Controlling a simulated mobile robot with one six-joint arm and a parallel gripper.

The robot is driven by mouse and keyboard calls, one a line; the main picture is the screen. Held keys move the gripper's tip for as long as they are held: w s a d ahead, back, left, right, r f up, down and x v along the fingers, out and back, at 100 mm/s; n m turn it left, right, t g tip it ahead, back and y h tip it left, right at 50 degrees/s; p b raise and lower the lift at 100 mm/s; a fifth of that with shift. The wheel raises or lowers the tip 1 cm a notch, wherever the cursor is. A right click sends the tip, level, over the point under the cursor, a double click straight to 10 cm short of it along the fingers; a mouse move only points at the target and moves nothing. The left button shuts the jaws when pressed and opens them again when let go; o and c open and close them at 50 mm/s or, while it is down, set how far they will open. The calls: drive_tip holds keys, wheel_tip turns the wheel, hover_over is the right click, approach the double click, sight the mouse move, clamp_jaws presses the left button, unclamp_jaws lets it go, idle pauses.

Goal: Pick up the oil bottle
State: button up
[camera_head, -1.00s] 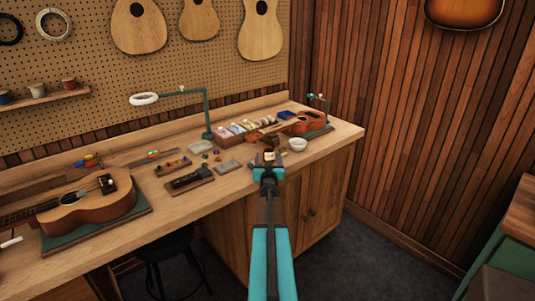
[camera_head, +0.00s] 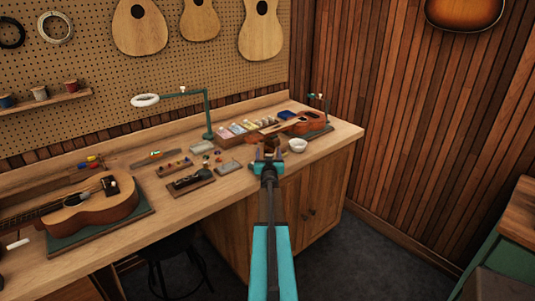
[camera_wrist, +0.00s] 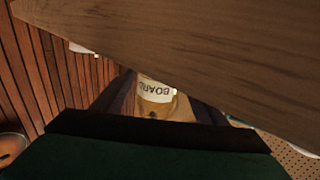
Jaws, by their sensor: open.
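The oil bottle (camera_wrist: 155,98) shows in the wrist view as a small amber bottle with a pale label reading "BOARD", upside down in that picture. It appears between the two dark fingers of my gripper (camera_wrist: 155,105); I cannot tell whether either finger touches it. In the head view my gripper (camera_head: 268,152) is at the front edge of the workbench (camera_head: 232,185), with its jaws open. The bottle is mostly hidden there behind the gripper.
A white bowl (camera_head: 298,145) stands close to the right of my gripper. A grey block (camera_head: 229,167) and a dark tool on a wooden board (camera_head: 192,181) lie to the left.

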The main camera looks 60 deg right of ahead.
sight(269, 149)
idle(0.5)
drive_tip(key=c, duration=1.2)
drive_tip(key=shift+r, duration=0.2)
drive_tip(key=shift+c, duration=0.2)
drive_tip(key=shift+r+b, duration=0.95)
drive_tip(key=shift+r, duration=0.4)
drive_tip(key=shift+s+r, duration=0.1)
drive_tip(key=shift+r, duration=0.1)
drive_tip(key=shift+s+a+r+b, duration=0.2)
drive_tip(key=shift+s+a+b, duration=0.35)
drive_tip(key=shift+s+a, duration=0.9)
drive_tip(key=shift+s+a+r+b, duration=0.15)
drive_tip(key=shift+s+a+b, duration=0.35)
drive_tip(key=shift+s+a, duration=0.9)
drive_tip(key=s+a, duration=0.4)
drive_tip(key=s, duration=0.2)
drive_tip(key=shift+a+r, duration=0.15)
drive_tip(key=shift+r, duration=0.25)
drive_tip(key=shift+s+a, duration=0.1)
drive_tip(key=shift+s, duration=0.1)
